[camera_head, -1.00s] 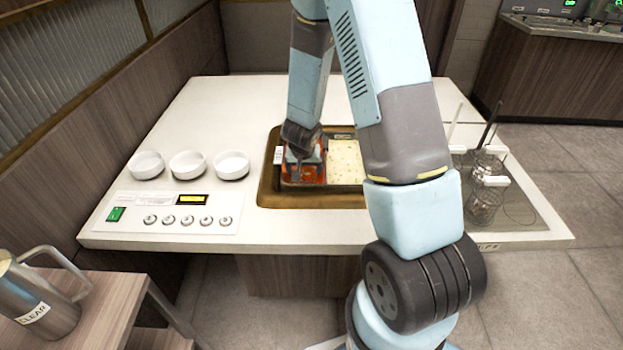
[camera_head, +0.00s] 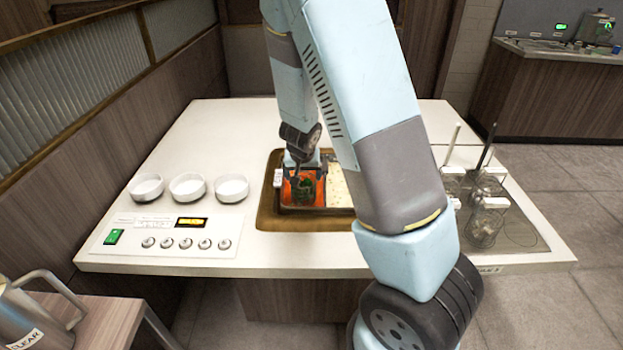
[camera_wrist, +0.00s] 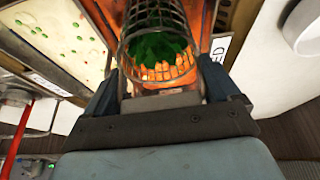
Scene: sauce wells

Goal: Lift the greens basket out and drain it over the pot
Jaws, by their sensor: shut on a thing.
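In the wrist view the basket stands in front of the jaws, over the red-orange broth. In the head view the greens (camera_head: 305,186) show below my gripper (camera_head: 302,168), within the red section of the pot (camera_head: 268,210). The pot is set into the counter and has a red-orange section and a pale section (camera_head: 340,187). Whether the basket's bottom is clear of the broth I cannot tell.
Three white bowls (camera_head: 188,187) stand on the counter at left, behind a control panel (camera_head: 170,237) with knobs. Several empty wire baskets (camera_head: 484,222) stand on a tray at right. A metal jug (camera_head: 35,315) is at lower left. The counter behind the bowls is clear.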

